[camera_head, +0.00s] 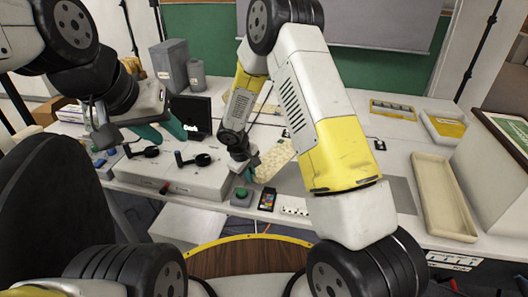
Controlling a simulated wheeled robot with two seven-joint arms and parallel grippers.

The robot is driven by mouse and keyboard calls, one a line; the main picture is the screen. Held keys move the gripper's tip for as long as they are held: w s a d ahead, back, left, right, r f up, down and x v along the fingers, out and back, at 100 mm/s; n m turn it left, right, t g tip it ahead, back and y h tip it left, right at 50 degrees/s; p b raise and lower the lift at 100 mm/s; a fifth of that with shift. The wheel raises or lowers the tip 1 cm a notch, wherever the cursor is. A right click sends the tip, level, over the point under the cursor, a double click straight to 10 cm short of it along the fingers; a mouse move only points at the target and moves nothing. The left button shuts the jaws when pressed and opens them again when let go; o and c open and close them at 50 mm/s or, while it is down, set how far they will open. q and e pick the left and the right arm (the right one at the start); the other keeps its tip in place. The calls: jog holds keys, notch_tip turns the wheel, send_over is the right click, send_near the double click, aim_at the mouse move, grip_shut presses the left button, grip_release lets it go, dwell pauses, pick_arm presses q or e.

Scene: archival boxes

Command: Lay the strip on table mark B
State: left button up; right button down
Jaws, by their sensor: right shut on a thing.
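The pale, cream strip with a fine pattern (275,161) is held by my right gripper (250,173), which is shut on its left end above the white table (345,215). I cannot tell whether the strip touches the tabletop. My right arm hides part of the table beyond and right of it. My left gripper (160,131) hangs over the left of the table, its teal fingers apart and nothing seen between them. I cannot make out a mark lettered B; small dark tags (380,144) lie on the table, too small to read.
A long beige tray (443,197) lies at the right, beside a large pale box (490,170). A green button (241,193), a colour card (267,200) and a scale bar (295,211) line the front edge. A grey box (171,66) stands at the back left.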

notch_tip(320, 180, up, 10)
jog(key=shift+f, duration=0.15)
jog(key=shift+d, duration=0.35)
jog(key=s+d+m+g, duration=0.1)
jog(key=s+d+m, duration=0.2)
jog(key=d+m, duration=0.2)
jog(key=s+d+f+m+g+h, duration=0.1)
jog(key=s+d+m, duration=0.2)
jog(key=d+m, duration=0.2)
jog(key=d, duration=0.3)
jog(key=shift+s+d+f+g, duration=0.15)
jog(key=shift+d+f+g, duration=0.05)
jog(key=shift+f+g, duration=0.1)
